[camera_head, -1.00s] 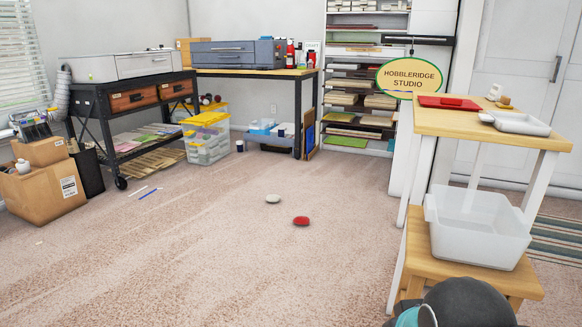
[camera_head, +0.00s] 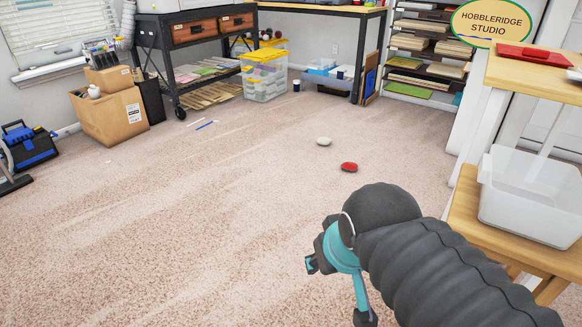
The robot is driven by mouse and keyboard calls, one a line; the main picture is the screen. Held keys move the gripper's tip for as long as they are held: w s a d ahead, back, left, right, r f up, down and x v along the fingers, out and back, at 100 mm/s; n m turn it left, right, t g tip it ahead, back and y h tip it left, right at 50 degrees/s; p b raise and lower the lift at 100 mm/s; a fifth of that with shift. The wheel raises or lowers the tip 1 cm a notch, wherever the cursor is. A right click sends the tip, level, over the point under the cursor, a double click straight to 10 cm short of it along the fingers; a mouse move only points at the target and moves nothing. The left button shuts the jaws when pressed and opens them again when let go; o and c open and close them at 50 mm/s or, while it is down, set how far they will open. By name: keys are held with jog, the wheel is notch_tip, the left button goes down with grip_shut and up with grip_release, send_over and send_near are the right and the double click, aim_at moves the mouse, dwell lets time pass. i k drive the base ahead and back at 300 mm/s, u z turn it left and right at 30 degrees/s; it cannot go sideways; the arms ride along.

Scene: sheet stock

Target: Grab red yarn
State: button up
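A small red rounded bundle, which looks like the red yarn (camera_head: 349,167), lies on the carpet right of the picture's middle. A similar pale grey-white bundle (camera_head: 324,142) lies a little behind it and to its left. My gripper (camera_head: 338,290), dark with teal parts, is at the lower middle, nearer to the camera than the red yarn and apart from it. Its dark end parts point left and down; the dark arm hides some of it, and its opening does not show clearly. Nothing is seen held in it.
A wooden stand with a translucent bin (camera_head: 530,200) and a red tray (camera_head: 533,58) is at the right. Cardboard boxes (camera_head: 110,120) and a blue-black tool bag (camera_head: 30,146) are at the left. A black cart (camera_head: 200,60) stands behind. The carpet between is mostly clear.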

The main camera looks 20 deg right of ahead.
aim_at(348, 166)
jog(key=u, duration=0.55)
jog(key=i, duration=1.15)
jog(key=z, duration=0.9)
jog(key=i, duration=1.05)
jog(key=u, duration=0.65)
jog(key=i, duration=0.95)
jog(key=z, duration=0.9)
jog(key=i, duration=0.75)
jog(key=z, duration=0.6)
